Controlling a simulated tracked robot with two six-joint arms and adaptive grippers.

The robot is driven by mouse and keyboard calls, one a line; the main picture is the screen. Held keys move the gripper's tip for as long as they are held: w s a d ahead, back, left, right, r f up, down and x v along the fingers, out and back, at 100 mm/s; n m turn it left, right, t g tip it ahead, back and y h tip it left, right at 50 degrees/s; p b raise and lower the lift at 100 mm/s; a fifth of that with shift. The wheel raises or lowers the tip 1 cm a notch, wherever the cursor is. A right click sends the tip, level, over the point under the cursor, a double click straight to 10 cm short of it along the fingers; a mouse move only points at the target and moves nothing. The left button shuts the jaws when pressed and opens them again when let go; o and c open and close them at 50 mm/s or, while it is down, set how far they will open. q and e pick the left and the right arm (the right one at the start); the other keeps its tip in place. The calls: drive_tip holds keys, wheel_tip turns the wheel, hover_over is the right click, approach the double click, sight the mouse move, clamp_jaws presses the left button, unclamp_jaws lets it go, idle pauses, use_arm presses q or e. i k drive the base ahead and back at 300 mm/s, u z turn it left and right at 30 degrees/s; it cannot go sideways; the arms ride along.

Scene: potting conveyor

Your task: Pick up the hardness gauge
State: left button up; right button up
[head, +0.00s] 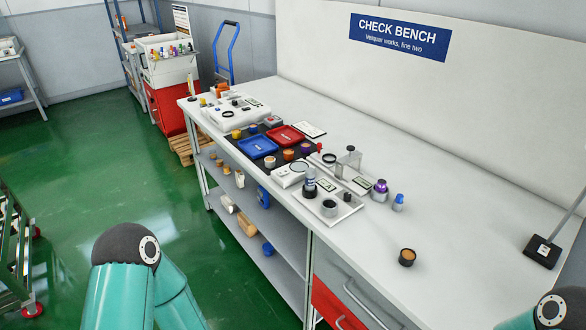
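I cannot tell for sure which item is the hardness gauge. An upright instrument with a dark, light-banded body (310,184) stands at the left of a light grey tray (323,215) on the bench and may be it. A grey block-shaped device with a knob on top (349,162) stands behind the tray. Only teal links of my arms show, at the lower left and lower right corner. Neither gripper is in view, so their state is hidden.
A black-based stand (542,251) is far right.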

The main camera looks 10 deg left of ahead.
sight(310, 172)
drive_tip(key=u, duration=0.4)
drive_tip(key=i, duration=0.9)
drive_tip(key=u, duration=0.6)
drive_tip(key=k, duration=0.7)
drive_tip(key=u, duration=0.2)
drive_tip(key=i, duration=0.75)
drive_tip(key=z, duration=0.15)
